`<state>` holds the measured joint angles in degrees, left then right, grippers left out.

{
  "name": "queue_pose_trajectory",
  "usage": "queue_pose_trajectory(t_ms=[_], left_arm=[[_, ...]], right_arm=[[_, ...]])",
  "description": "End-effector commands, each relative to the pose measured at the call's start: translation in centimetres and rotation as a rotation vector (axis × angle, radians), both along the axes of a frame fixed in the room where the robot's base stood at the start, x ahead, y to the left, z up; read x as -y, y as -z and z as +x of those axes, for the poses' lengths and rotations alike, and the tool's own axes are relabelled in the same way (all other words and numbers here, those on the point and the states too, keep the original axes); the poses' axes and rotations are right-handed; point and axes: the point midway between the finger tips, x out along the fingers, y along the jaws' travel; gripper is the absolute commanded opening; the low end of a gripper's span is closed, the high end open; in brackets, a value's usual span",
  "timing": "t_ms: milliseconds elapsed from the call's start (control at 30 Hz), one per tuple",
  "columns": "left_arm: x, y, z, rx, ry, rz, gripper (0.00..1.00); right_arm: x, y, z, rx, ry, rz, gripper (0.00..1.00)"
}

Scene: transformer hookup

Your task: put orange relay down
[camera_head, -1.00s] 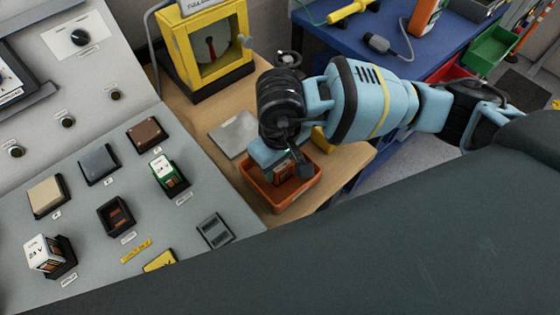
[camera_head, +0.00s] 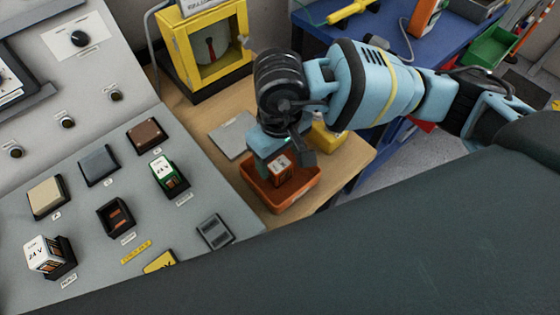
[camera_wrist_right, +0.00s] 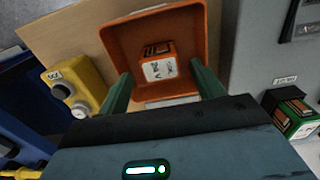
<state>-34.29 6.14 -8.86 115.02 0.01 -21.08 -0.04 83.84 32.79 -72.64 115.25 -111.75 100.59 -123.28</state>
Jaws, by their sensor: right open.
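The orange relay (camera_head: 280,172) sits inside the orange tray (camera_head: 290,206) on the wooden table. In the right wrist view the relay (camera_wrist_right: 158,62) lies in the tray (camera_wrist_right: 120,40), its white label facing the camera. My right gripper (camera_head: 284,156) is just above the tray. In the wrist view its two green fingers (camera_wrist_right: 160,88) are spread apart, with the relay beyond and between them; I see no finger touching it. My left gripper is not in view.
A grey sloped panel (camera_head: 205,270) with relays and sockets, one of them an empty black socket (camera_head: 116,217), is left of the tray. A yellow button box (camera_wrist_right: 75,88) is beside the tray. A yellow-framed case (camera_head: 207,45) stands behind.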

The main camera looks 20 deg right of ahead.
Motion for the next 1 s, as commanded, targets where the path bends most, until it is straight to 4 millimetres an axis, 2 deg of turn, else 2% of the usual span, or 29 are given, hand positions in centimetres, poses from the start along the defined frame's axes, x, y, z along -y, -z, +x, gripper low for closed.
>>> queue_pose_trajectory(t_ms=[33, 200, 400, 633, 900, 1000], left_arm=[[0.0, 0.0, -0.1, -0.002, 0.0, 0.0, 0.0], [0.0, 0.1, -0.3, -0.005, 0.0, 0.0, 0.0], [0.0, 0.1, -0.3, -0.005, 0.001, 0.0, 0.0], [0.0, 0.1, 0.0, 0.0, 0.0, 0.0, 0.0], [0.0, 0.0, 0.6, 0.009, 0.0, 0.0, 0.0], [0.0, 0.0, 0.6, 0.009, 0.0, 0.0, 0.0]], right_arm=[[0.0, -1.2, 0.2, 0.006, 0.0, 0.002, 0.67], [0.0, -4.6, 0.1, 0.005, 0.0, 0.002, 0.67], [0.0, -7.4, 0.1, 0.002, 0.0, 0.0, 0.67], [0.0, -8.5, 0.0, 0.001, 0.0, 0.0, 0.67], [0.0, -8.4, 0.0, -0.002, 0.0, 0.002, 0.67], [-0.7, -7.9, -0.6, -0.031, 0.013, 0.031, 0.67]])
